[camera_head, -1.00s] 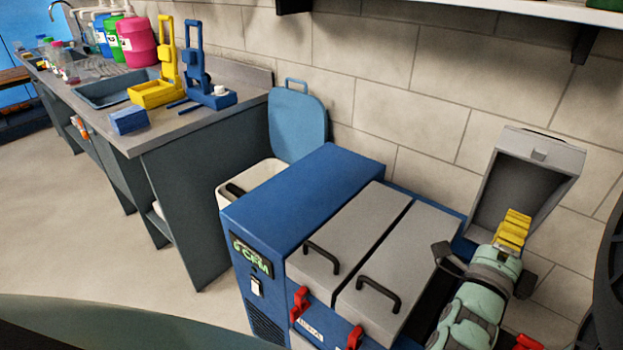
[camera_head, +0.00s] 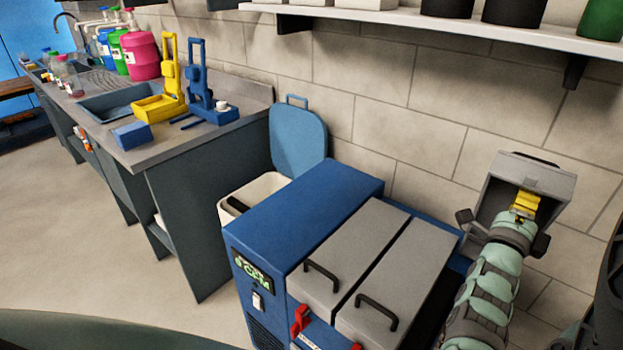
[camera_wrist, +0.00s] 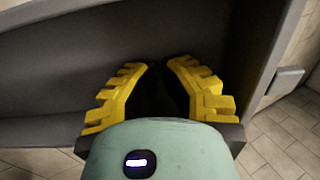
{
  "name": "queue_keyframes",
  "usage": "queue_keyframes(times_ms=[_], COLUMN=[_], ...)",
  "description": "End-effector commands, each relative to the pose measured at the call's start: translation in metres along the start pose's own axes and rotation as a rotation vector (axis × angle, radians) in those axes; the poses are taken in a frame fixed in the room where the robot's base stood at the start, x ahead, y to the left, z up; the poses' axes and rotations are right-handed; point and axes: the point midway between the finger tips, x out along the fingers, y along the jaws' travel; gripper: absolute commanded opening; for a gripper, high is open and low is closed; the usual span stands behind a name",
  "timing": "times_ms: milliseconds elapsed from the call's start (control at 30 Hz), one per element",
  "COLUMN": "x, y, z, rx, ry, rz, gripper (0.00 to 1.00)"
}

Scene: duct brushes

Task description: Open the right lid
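The right lid (camera_head: 545,180) is a grey, boxy lid that stands raised and tilted back near the wall, right of the blue machine (camera_head: 295,205). Its hollow underside faces my arm. My gripper (camera_head: 525,203), with yellow fingers, is inside that hollow, close to the lid's inner surface. In the wrist view the grey inside of the lid (camera_wrist: 200,30) fills the area beyond the fingertips (camera_wrist: 160,68). The fingers lean toward each other with dark parts between them, so whether they are shut is unclear. I see nothing held. My arm hides the lid's lower part.
Two grey lids with black handles, the left one (camera_head: 350,255) and the middle one (camera_head: 405,275), lie closed on the machine. A white shelf (camera_head: 430,22) runs above along the wall. A bin with a raised blue lid (camera_head: 298,140) and a counter (camera_head: 170,145) stand left.

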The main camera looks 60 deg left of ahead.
Motion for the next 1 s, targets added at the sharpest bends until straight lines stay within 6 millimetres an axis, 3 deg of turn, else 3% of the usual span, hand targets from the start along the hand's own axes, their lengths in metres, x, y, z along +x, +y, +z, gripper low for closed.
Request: queue_keyframes(times_ms=[333, 733, 1000], x=[0.004, 0.056, 0.065], y=[0.000, 0.015, 0.014], z=[-0.001, 0.000, 0.001], rx=[0.000, 0.001, 0.000], ry=[0.002, 0.001, -0.002], rz=[0.011, 0.103, 0.110], gripper=[0.00, 0.00, 0.00])
